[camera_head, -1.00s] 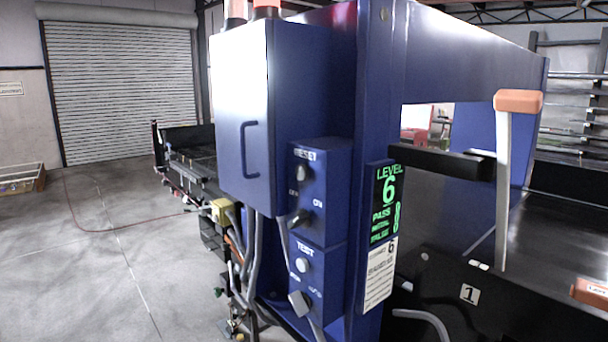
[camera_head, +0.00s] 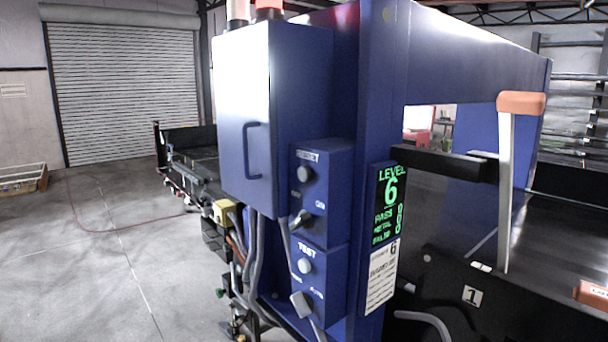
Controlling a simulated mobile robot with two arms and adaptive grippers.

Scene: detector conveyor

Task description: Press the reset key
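The blue control box labelled RESET (camera_head: 322,200) is on the side of the blue machine frame, just right of the centre-left cabinet. A round pale button (camera_head: 305,174) is under the RESET lettering. Below it is a switch with a dark lever (camera_head: 301,219), near small OFF and ON style lettering. A second box labelled TEST (camera_head: 322,285) is beneath, with its own round pale button (camera_head: 305,266) and a grey knob-like part (camera_head: 300,304). Neither of my grippers is in view.
A display (camera_head: 386,203) shows LEVEL 6 in green. A blue cabinet (camera_head: 243,115) with a handle stands left of the boxes. A white arm with an orange top (camera_head: 521,103) rises at right over the dark conveyor (camera_head: 565,240). Open concrete floor (camera_head: 110,270) lies at left.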

